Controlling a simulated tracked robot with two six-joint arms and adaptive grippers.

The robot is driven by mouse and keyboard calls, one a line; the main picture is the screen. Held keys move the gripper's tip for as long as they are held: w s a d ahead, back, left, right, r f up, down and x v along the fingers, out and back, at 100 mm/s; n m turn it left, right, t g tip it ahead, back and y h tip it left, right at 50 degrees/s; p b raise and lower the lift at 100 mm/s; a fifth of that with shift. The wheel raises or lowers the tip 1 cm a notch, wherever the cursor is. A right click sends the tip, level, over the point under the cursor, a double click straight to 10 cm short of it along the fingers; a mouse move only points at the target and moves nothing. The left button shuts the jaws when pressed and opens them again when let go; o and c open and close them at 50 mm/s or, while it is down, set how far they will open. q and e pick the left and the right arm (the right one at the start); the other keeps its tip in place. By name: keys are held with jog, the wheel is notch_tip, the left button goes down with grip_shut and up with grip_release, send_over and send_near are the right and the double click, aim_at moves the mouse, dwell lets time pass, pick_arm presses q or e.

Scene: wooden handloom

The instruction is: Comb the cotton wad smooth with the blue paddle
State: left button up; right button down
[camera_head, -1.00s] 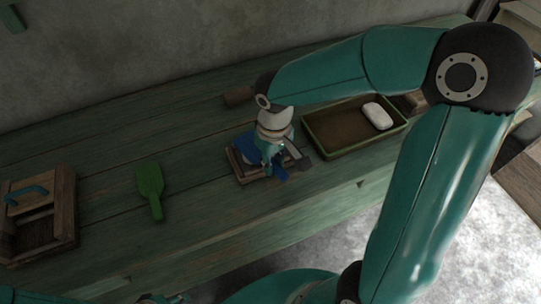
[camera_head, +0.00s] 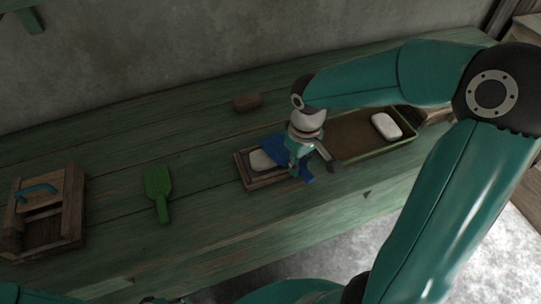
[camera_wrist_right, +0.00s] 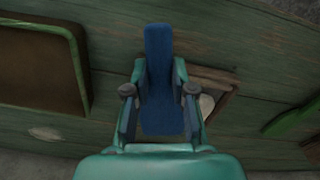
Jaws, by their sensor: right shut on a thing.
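My right gripper (camera_head: 303,160) is shut on the blue paddle (camera_head: 274,149). The paddle's broad end reaches left over the small wooden tray (camera_head: 241,172), and its handle end shows below the fingers. A pale cotton wad (camera_head: 261,160) lies in that tray, partly covered by the paddle; I cannot tell whether they touch. In the right wrist view the blue paddle (camera_wrist_right: 160,60) sits between the fingers of my right gripper (camera_wrist_right: 159,92). A little of the wad (camera_wrist_right: 206,105) shows beside it. My left gripper is not in view.
A green-rimmed tray (camera_head: 405,143) with a white wad (camera_head: 386,126) stands just right of the gripper. A green paddle (camera_head: 158,188) and a wooden box with a blue handle (camera_head: 38,191) lie to the left. A brown block (camera_head: 247,103) lies behind.

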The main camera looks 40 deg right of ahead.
jog(key=shift+w+a, duration=0.2)
jog(key=shift+a, duration=0.6)
jog(key=shift+w+a, duration=0.2)
jog(key=shift+a, duration=0.6)
jog(key=shift+w+a, duration=0.2)
jog(key=shift+a, duration=0.6)
jog(key=shift+s+d, duration=0.2)
jog(key=shift+d, duration=0.6)
jog(key=shift+s+d, duration=0.2)
jog(key=shift+d, duration=0.65)
jog(key=shift+s+d, duration=0.2)
jog(key=shift+d, duration=0.6)
jog(key=shift+a, duration=0.1)
jog(key=shift+w+a+b, duration=0.15)
jog(key=shift+w+a, duration=0.05)
jog(key=shift+a, duration=0.6)
jog(key=shift+w+a+b, duration=0.15)
jog(key=shift+w+a, duration=0.05)
jog(key=shift+a, duration=0.55)
jog(key=shift+w+a+b, duration=0.15)
jog(key=shift+w+a, duration=0.05)
jog(key=shift+a, duration=0.6)
